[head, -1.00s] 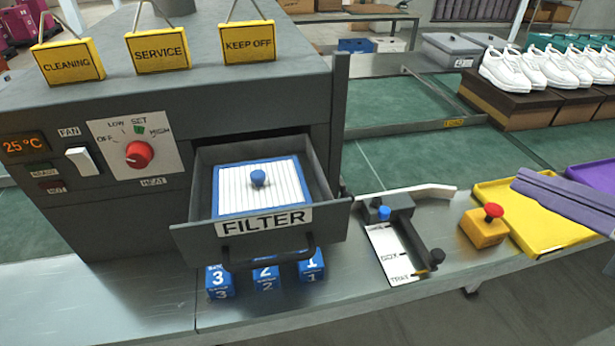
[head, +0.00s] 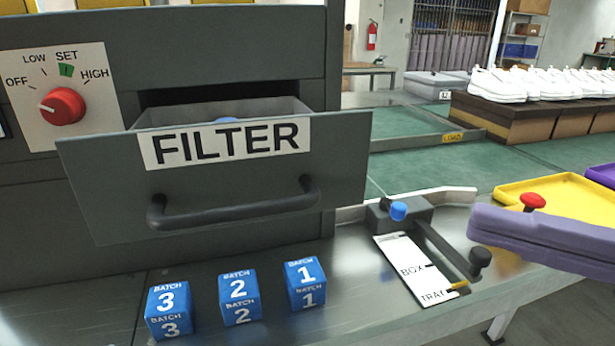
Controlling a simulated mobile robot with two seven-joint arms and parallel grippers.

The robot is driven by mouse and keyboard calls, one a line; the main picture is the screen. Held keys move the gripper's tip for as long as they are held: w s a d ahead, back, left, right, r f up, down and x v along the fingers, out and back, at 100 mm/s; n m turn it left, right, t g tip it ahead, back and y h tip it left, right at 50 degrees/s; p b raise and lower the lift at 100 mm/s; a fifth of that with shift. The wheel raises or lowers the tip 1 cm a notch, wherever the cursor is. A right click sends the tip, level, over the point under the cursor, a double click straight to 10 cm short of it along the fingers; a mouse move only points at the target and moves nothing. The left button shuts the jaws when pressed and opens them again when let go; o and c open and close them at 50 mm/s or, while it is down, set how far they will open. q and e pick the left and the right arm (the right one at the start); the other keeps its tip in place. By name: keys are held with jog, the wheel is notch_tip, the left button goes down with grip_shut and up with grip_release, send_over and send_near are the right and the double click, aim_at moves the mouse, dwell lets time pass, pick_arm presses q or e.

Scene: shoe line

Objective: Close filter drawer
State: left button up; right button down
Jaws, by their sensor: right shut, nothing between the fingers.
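The grey filter drawer (head: 225,185) with the white FILTER label stands pulled out of the dark machine (head: 220,50). Its dark bar handle (head: 235,207) is on the front face. A bit of blue, the filter knob (head: 226,119), shows over the front's top edge; the rest of the filter is hidden. My right gripper (head: 480,222), purple, comes in from the right edge. It is shut and empty, to the right of the drawer and apart from it, in front of the yellow tray. My left gripper is not in view.
Blue batch cubes 3 (head: 169,310), 2 (head: 240,298) and 1 (head: 306,284) stand on the metal bench below the drawer. A box/tray lever unit (head: 400,212), a red button (head: 532,201) and a yellow tray (head: 570,200) are at right. The red heat dial (head: 63,106) is at left.

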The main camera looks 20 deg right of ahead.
aim_at(342, 170)
jog(key=w+a, duration=0.1)
jog(key=w, duration=0.2)
jog(key=w+a, duration=0.2)
jog(key=w, duration=0.1)
jog(key=w+a, duration=0.2)
jog(key=w, duration=0.1)
jog(key=shift+w, duration=0.15)
dwell(0.4)
